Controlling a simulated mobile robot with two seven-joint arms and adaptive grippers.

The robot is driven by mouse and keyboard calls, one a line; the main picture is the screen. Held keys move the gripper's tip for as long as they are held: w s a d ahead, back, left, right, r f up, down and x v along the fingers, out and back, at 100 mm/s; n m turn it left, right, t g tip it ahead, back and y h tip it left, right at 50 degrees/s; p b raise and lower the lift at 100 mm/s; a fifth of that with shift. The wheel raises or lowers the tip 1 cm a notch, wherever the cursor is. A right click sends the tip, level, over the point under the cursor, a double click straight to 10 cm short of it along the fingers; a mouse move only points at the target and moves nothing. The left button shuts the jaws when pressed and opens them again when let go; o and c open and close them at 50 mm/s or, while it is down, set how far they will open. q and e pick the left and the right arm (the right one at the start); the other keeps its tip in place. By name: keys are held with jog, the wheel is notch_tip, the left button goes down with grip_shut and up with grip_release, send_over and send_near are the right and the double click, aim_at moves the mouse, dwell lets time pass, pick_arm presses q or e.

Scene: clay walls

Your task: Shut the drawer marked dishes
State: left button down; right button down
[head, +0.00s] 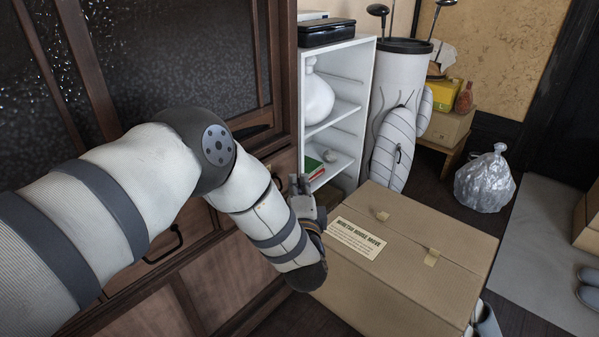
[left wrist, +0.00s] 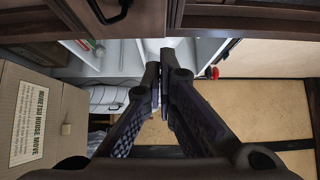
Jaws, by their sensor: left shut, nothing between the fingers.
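The dark wooden cabinet (head: 130,300) stands at the left in the head view. A drawer front (head: 196,232) with a black handle (head: 168,246) shows below my left arm. I can read no "dishes" mark in either view, and my arm covers much of the drawer row. In the left wrist view, brown wooden fronts (left wrist: 143,20) cross the top edge, one with a black handle (left wrist: 108,12). I cannot tell how far any drawer stands out. My left gripper (head: 300,184) is shut and empty, beside the cabinet's right end. Its fingers (left wrist: 161,75) show in the wrist view. My right gripper is out of view.
A large cardboard box (head: 420,225) stands on the floor right by my left gripper. A white shelf unit (head: 345,125) adjoins the cabinet. Behind are a golf bag (head: 398,75) and a filled plastic bag (head: 485,182). A grey mat (head: 540,265) lies at the right.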

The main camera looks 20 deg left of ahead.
pick_arm(q)
jog(key=v, duration=0.5)
jog(key=shift+s+a+p, duration=0.1)
jog(key=shift+s+p, duration=0.25)
jog(key=shift+s, duration=0.1)
jog(key=c, duration=2.2)
grip_release()
jog(key=shift+s, duration=0.3)
jog(key=o, duration=0.4)
jog(key=shift+s+f+n, duration=0.25)
jog(key=shift+n, duration=0.35)
jog(key=s+a+f+m+g+b, duration=0.1)
jog(key=s+a+f+m, duration=0.1)
jog(key=m, duration=1.6)
jog(key=s+a+f+m+g+b, duration=0.1)
jog(key=a+f+m+b, duration=0.1)
jog(key=m, duration=1.6)
jog(key=shift+h, duration=0.3)
jog(key=x, duration=0.4)
jog(key=b+x, duration=0.1)
jog(key=x, duration=0.3)
jog(key=b+x, duration=0.1)
jog(key=x, duration=0.2)
jog(key=shift+w+a+r, duration=0.15)
jog(key=shift+w+r, duration=0.05)
jog(key=shift+w, duration=0.25)
jog(key=shift+c, duration=0.4)
